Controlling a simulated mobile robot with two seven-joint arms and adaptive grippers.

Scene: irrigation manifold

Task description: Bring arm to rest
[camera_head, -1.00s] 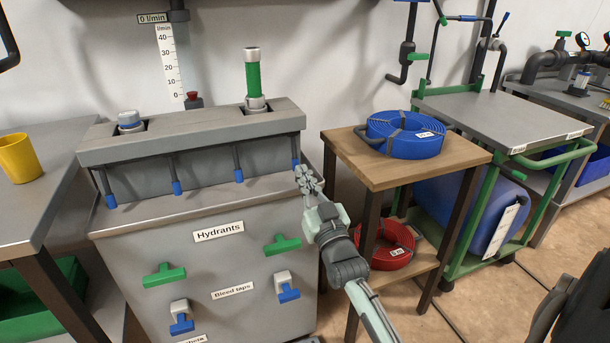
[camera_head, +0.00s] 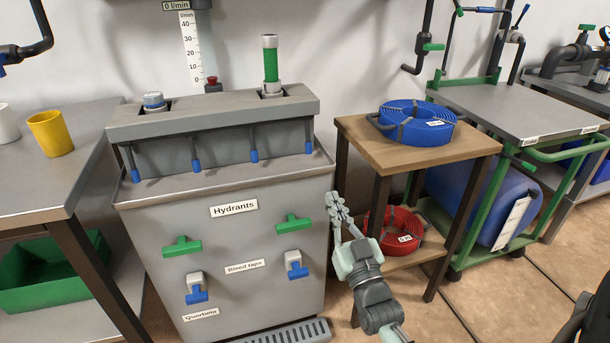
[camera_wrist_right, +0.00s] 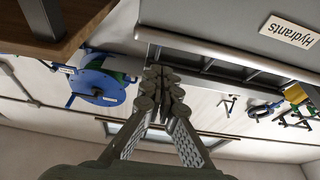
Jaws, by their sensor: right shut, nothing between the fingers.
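My right gripper (camera_head: 338,206) is shut and empty in the head view. It is in the air in front of the gap between the grey hydrant cabinet (camera_head: 222,260) and the wooden stand (camera_head: 392,160). Its closed fingers also show in the right wrist view (camera_wrist_right: 160,85), with nothing between them. My left gripper is in neither view.
A blue hose coil (camera_head: 418,122) lies on the wooden stand, and a red hose coil (camera_head: 393,232) is on its lower shelf. A green-framed cart (camera_head: 515,110) stands at the right. A yellow cup (camera_head: 50,133) is on the left table. Green and blue taps stick out from the cabinet front.

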